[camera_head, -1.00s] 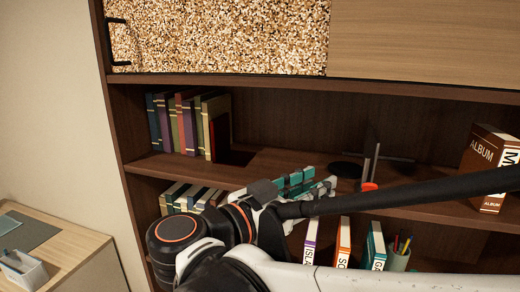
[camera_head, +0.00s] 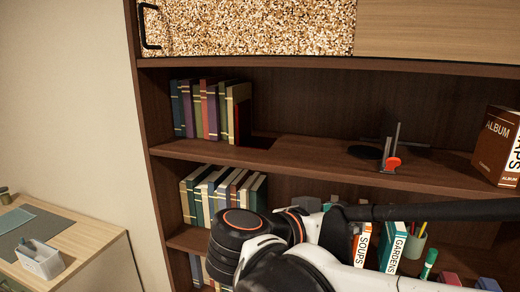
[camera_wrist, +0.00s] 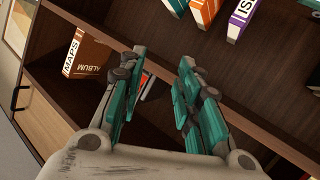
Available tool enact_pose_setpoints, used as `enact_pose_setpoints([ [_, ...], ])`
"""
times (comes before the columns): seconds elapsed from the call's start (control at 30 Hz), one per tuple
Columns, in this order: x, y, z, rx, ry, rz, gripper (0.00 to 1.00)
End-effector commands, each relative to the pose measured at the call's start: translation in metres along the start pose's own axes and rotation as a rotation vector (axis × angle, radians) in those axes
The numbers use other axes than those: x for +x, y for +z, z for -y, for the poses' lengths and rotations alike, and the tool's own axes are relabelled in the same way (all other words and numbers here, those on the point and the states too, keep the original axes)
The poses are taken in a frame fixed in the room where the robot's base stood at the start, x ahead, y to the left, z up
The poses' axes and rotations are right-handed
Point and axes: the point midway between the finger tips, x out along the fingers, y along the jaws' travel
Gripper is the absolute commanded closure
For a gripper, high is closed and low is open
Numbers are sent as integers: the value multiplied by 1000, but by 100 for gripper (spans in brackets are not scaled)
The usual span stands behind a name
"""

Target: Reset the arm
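My gripper (camera_wrist: 163,58) shows in the wrist view with its two teal-padded fingers apart and nothing held between them. A dark shelf board lies behind the fingers. In the head view my arm crosses the lower right, in front of the bookcase, and hides most of the gripper's fingers. The brown album box (camera_head: 498,147) stands at the right of the middle shelf. It also shows at the left of the wrist view (camera_wrist: 85,55).
The bookcase's middle shelf (camera_head: 300,152) is largely bare. Books (camera_head: 210,110) stand at its left, and a bookend with a red part (camera_head: 391,163) at its right. Lower shelves hold more books (camera_head: 222,190), binders (camera_head: 391,247) and a pen cup (camera_head: 413,244). A desk (camera_head: 75,255) stands left.

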Motion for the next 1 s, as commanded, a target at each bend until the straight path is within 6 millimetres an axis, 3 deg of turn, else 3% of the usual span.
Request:
enact_pose_setpoints([
  [0.03, 12, 21, -2, -30, -6, 38, 69],
  [0.17, 38, 73, -8, -131, -53, 162, 69],
  [0.3, 66, 150, -14, -247, -156, 327, 69],
  [0.6, 86, 298, -11, -355, -489, 554, 69],
  [0.8, 86, 361, 1, -325, -701, 565, 69],
  [1.0, 85, 384, 9, -284, -810, 525, 69],
])
